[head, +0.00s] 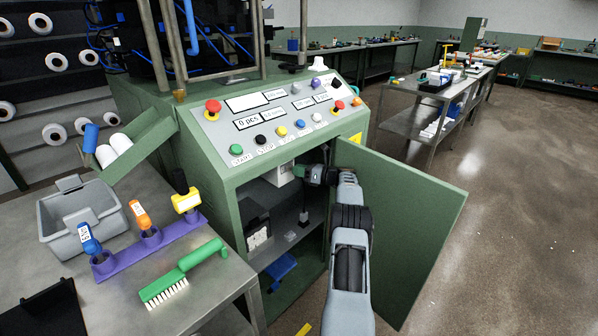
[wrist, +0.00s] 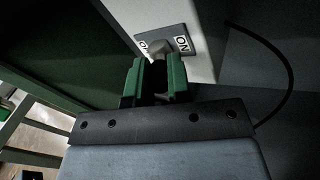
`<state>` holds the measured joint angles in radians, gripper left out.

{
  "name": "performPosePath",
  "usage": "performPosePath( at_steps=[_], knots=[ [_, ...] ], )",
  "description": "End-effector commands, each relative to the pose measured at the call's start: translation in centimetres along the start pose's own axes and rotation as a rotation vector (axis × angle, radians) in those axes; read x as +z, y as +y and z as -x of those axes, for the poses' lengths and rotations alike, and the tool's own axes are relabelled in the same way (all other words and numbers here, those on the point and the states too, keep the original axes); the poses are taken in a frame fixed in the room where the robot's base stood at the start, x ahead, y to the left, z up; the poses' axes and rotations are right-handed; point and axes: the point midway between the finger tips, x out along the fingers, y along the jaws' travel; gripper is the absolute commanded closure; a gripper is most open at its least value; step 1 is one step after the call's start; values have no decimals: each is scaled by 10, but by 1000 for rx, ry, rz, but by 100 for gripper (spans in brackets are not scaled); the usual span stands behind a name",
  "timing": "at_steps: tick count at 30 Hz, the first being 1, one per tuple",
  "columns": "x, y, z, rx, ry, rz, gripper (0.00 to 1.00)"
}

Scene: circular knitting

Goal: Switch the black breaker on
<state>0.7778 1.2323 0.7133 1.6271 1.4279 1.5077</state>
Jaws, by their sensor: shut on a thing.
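A white box (head: 279,174) is mounted inside the open cabinet under the control panel. In the wrist view its face (wrist: 165,12) carries a dark switch plate (wrist: 178,36) with two white labels, one reading ON. A grey-looking lever (wrist: 155,46) stands out from the plate, and I take it for the breaker's handle. My gripper (wrist: 156,78) has its green fingers closed on the lever, which is partly hidden between them. In the head view my gripper (head: 316,174) reaches in at the cabinet opening beside the box. The lever's exact position is hard to tell.
The green cabinet door (head: 415,225) stands open to the right of my arm. A dark unit (head: 256,225) sits on the shelf at left. A black cable (wrist: 285,70) curves right of the box. The workbench (head: 190,300) with a green brush (head: 185,270) stands left.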

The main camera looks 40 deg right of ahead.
Motion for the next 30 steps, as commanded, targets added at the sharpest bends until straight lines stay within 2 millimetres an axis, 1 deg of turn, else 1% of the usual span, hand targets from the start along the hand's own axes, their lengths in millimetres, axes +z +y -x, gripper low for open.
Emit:
performPosePath(
  at_steps=[5,6,13,23,30],
  knots=[
    [2,1,-1,1,-1,2,100],
    [2,1,-1,1,-1,3,78],
    [1,0,0,-1,-1,2,56],
    [1,0,0,-7,-3,2,56],
    [1,4,0,-69,-22,0,56]
  ],
)
